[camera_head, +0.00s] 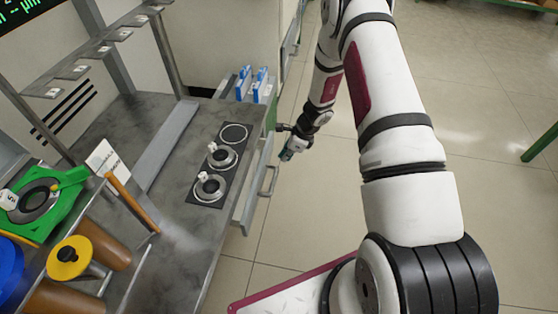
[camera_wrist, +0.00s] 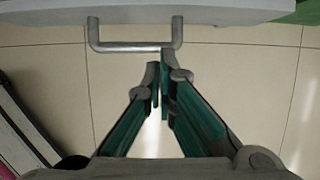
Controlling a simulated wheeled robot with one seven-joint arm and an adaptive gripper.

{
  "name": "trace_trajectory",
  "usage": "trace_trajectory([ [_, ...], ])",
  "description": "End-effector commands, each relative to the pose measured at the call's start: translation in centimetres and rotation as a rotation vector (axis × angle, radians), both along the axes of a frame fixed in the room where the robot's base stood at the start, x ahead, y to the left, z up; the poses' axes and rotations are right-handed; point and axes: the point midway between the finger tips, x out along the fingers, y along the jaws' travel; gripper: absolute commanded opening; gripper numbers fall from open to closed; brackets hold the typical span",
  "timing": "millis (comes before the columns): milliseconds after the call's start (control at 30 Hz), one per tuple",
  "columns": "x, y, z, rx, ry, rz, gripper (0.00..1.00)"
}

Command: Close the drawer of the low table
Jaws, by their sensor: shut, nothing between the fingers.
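The low table's drawer front (camera_head: 250,195) is a pale panel on the table's right side in the head view. It stands a little out from the tabletop edge, so the drawer looks partly open. Its grey bar handle (camera_head: 272,181) faces the open floor. In the wrist view the drawer front (camera_wrist: 150,10) spans the top, with the handle (camera_wrist: 120,47) below it. My gripper (camera_head: 287,155) is shut and empty, just outside the drawer front near the handle. In the wrist view my gripper (camera_wrist: 161,70) has its fingertips overlapping the handle's right part; contact cannot be told.
The tabletop (camera_head: 175,215) carries a dark plate (camera_head: 207,195) with round gauge-like pieces. Blue-and-white boxes (camera_head: 262,88) stand at the back. A green fixture (camera_head: 45,205) and a yellow-capped spool (camera_head: 68,257) are at left. Tiled floor (camera_head: 305,205) is clear beside the drawer.

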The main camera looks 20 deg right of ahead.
Motion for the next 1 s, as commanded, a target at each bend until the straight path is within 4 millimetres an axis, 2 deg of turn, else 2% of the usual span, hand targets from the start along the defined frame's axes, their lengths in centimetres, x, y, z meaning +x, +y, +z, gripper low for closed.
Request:
trace_trajectory([
  [33, -0.2, -0.4, 1.3, 0.0, 0.0, 0.0, 0.0],
  [100, -0.5, -0.7, 2.4, -0.001, -0.002, -0.001, 0.0],
  [233, -0.9, -1.3, 3.9, 0.0, 0.0, 0.0, 0.0],
  [367, -1.1, -1.6, 4.4, 0.003, 0.001, -0.001, 0.0],
  [467, -1.3, -2.2, 4.0, 0.037, -0.005, -0.001, 0.0],
  [700, -1.8, -4.9, 1.2, 0.243, -0.105, 0.005, 0.0],
  [900, -1.8, -6.7, 0.5, 0.359, -0.222, 0.0, 0.0],
  [1000, -1.6, -7.0, 0.5, 0.38, -0.25, -0.001, 0.0],
])
